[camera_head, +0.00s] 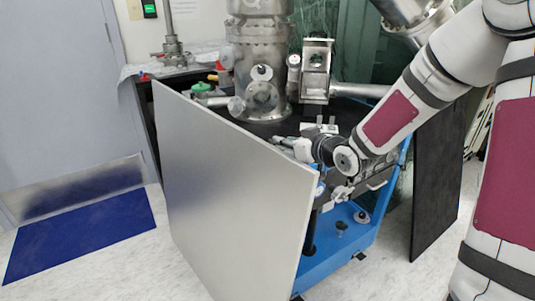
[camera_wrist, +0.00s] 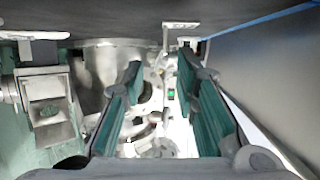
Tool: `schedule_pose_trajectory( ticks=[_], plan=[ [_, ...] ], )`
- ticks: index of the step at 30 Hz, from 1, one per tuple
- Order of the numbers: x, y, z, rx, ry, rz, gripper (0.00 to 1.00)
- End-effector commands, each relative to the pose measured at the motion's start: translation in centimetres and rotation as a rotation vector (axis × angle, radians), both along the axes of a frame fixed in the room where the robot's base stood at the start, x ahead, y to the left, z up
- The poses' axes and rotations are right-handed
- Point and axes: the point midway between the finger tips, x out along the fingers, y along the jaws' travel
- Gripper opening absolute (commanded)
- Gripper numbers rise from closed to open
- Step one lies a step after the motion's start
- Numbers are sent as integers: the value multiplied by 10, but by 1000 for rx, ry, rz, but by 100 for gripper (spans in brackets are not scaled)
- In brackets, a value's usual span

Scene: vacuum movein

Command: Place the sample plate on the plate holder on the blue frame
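My gripper (camera_head: 291,146) is over the dark top of the blue frame (camera_head: 350,236), behind the upper edge of a large grey panel. In the wrist view, its two green-padded fingers (camera_wrist: 160,66) stand apart with nothing held between them. Metal chamber parts show through the gap. A small pale block with upright posts (camera_head: 319,128) stands just behind the gripper; I cannot tell whether it is the plate holder. I cannot make out the sample plate clearly in either view.
The large grey panel (camera_head: 235,190) stands in front of the frame on the left. A steel vacuum chamber (camera_head: 258,65) rises behind the gripper, with a flanged port (camera_head: 317,70) beside it. A dark panel (camera_head: 437,170) stands on the right. Floor is clear at front left.

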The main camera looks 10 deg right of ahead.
Motion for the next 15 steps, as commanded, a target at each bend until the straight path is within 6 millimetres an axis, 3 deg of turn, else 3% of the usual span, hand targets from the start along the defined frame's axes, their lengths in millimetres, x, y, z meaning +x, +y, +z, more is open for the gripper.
schedule_pose_trajectory(
  ticks=[8, 15],
  plan=[
    [18, 8, -8, 1, 0, 1, 28],
    [46, 22, -21, 1, 1, 0, 28]
  ],
)
